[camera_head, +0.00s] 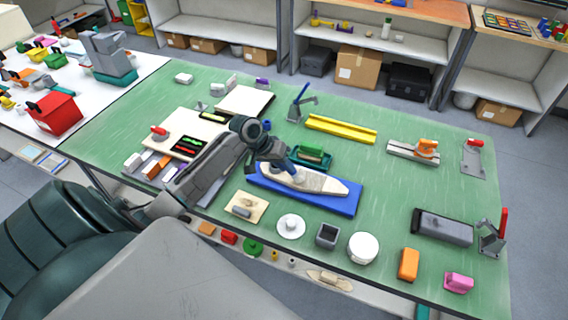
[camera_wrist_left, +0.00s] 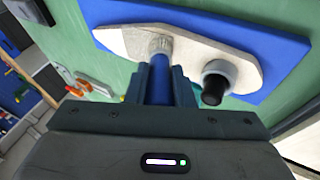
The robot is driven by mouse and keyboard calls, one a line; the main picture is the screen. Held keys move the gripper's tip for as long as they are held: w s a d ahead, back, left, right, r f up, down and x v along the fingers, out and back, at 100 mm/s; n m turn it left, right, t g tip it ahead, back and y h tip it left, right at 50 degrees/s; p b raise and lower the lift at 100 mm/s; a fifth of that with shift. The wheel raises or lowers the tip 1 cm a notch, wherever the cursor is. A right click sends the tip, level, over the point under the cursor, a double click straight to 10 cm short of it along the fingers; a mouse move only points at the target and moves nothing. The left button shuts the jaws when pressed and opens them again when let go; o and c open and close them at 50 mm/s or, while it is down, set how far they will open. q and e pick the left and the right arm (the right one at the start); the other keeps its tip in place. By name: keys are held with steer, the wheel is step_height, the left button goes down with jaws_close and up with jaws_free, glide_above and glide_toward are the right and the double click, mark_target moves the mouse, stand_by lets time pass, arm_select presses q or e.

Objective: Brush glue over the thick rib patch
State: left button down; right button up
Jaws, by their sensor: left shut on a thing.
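A pale rib-shaped piece (camera_head: 318,184) lies on a blue board (camera_head: 345,205) near the middle of the green table. My left gripper (camera_head: 279,161) is over the left part of this piece, shut on a blue-handled brush (camera_wrist_left: 160,78). In the left wrist view, the pale bristles point down at the pale piece (camera_wrist_left: 125,42), at or just above it; I cannot tell if they touch. A grey cylinder with a black end (camera_wrist_left: 215,80) is beside the brush. I cannot make out a separate patch or any glue. My right gripper is not in view.
A green tray (camera_head: 327,160) sits close behind the blue board. A white round lid (camera_head: 291,226), a dark cup (camera_head: 327,235) and a white tub (camera_head: 362,248) stand in front. A yellow channel (camera_head: 341,129) lies behind.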

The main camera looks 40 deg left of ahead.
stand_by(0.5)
arm_select(q)
steer(key=shift+w+d, duration=0.1)
steer(key=shift+d, duration=0.45)
steer(key=shift+s+a, duration=0.25)
steer(key=shift+a, duration=0.95)
steer(key=shift+w+d, duration=0.25)
steer(key=shift+d, duration=1)
steer(key=shift+s+a, duration=0.25)
steer(key=shift+a, duration=1)
steer(key=shift+w+d, duration=0.25)
steer(key=shift+d, duration=1)
steer(key=shift+s+a, duration=0.1)
steer(key=shift+a, duration=0.55)
steer(key=shift+w, duration=1.95)
